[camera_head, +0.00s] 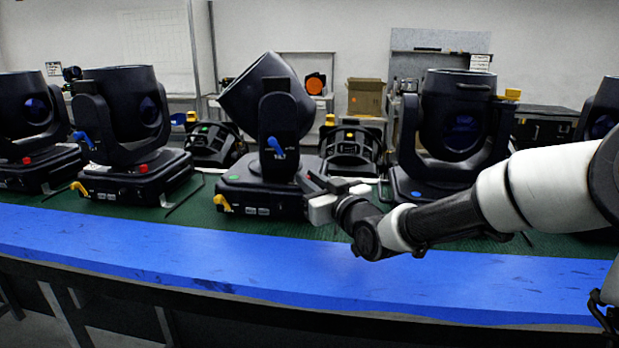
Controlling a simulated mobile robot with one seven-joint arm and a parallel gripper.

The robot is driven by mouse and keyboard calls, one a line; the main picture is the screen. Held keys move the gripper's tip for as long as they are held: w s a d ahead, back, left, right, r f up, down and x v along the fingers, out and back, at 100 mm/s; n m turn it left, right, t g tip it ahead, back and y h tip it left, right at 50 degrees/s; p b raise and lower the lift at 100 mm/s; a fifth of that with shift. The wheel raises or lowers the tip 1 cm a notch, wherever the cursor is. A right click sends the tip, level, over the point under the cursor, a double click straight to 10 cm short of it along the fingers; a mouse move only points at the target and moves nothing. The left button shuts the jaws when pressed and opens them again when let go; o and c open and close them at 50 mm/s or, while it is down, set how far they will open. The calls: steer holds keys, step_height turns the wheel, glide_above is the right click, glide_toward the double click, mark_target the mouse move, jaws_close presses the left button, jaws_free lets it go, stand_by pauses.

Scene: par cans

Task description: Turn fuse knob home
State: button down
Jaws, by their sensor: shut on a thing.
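The middle moving-head light (265,190) stands on the green bench top, its dark head tilted up to the left. It has a blue lever (275,147) on its yoke, a yellow lever (221,202) on its base and a green dot at the base's left. My gripper (312,187) reaches in from the right and is shut at the right end of this base. The fuse knob cannot be made out; the gripper covers the spot where its jaws are closed.
Similar lights stand in a row, one at left (130,175) with a red part on its base and one at right (450,175) behind my arm. Smaller black units stand behind. The blue front strip (180,255) of the bench is clear.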

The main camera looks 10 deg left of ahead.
steer(key=n+g+y+p, duration=0.1)
steer(key=p, duration=0.1)
steer(key=n+g+y+p, duration=0.1)
steer(key=p, duration=0.2)
steer(key=r+n+g+y+p, duration=0.1)
steer(key=p, duration=0.2)
steer(key=shift+w+d+g, duration=0.3)
steer(key=shift+w+g, duration=0.05)
steer(key=shift+g, duration=0.05)
steer(key=n+g+y+p, duration=0.1)
steer(key=p, duration=0.2)
steer(key=shift+n+g, duration=0.3)
steer(key=shift+g, duration=0.1)
steer(key=n+g+y+p, duration=0.1)
steer(key=n+g+p, duration=0.1)
steer(key=g+p, duration=0.1)
steer(key=shift+w+d+f+y, duration=0.1)
steer(key=shift+w+f+y, duration=0.1)
steer(key=shift+f+y, duration=0.2)
steer(key=shift+g, duration=0.3)
steer(key=c, duration=1.7)
jaws_free()
steer(key=shift+o, duration=0.2)
steer(key=v, duration=1.7)
steer(key=shift+d, duration=0.2)
steer(key=shift+s, duration=0.15)
